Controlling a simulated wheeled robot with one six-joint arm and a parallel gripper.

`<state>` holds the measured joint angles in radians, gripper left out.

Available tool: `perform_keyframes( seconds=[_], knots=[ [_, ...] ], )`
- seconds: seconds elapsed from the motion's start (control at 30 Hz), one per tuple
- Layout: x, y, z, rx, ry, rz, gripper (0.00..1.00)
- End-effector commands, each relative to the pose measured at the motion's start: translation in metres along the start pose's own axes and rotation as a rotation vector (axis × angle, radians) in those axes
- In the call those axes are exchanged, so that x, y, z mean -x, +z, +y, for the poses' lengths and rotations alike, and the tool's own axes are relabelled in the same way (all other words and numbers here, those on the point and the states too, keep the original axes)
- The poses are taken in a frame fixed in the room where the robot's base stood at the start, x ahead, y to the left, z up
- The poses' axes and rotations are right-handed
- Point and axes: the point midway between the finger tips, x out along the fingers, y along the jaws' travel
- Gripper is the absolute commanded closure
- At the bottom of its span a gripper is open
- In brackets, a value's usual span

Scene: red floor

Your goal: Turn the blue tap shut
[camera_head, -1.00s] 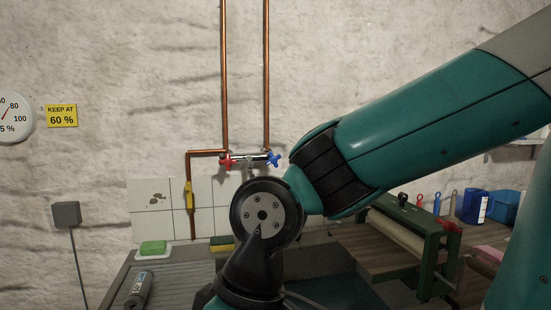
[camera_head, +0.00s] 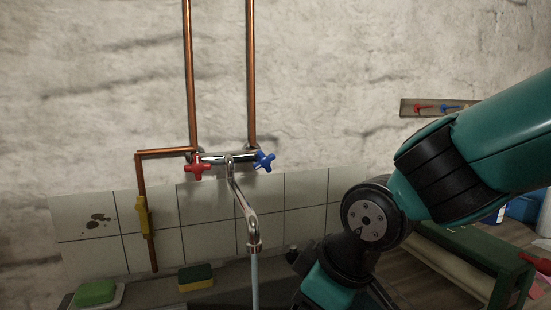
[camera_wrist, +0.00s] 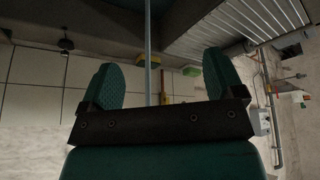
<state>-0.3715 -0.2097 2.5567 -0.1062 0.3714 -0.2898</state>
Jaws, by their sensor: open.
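The blue tap (camera_head: 264,161) is a cross-shaped handle on the right end of the chrome mixer (camera_head: 228,158) on the wall. A red cross handle (camera_head: 197,168) is at the left. A thin stream of water (camera_head: 255,280) runs down from the chrome spout (camera_head: 245,213). In the wrist view my gripper (camera_wrist: 163,78) is open and empty, its two teal fingers wide apart. The water stream (camera_wrist: 148,45) shows beyond them. The blue tap does not show in the wrist view. In the head view my arm is right of the spout; the fingers are out of sight.
Copper pipes (camera_head: 191,75) rise above the mixer; a yellow lever (camera_head: 142,214) is on the pipe at left. Green soap (camera_head: 95,294) and a sponge (camera_head: 196,277) lie behind the basin. A green-framed roller device (camera_head: 500,260) stands right. The wall before the blue handle looks clear.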

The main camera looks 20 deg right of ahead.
Motion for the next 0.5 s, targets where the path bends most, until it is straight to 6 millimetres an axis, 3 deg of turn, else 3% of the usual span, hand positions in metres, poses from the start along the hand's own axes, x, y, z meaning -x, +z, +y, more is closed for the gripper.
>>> perform_keyframes(
  seconds=[0.1, 0.23, 0.33, 0.5],
  knots=[
    [-0.013, -0.027, 0.061, 0.265, 0.336, 0.097, 0.13],
    [0.007, -0.063, 0.113, 0.647, 0.736, 0.130, 0.13],
    [0.031, -0.091, 0.128, 0.929, 0.995, 0.114, 0.13],
    [0.061, -0.123, 0.124, 1.243, 1.264, 0.069, 0.13]
  ],
)
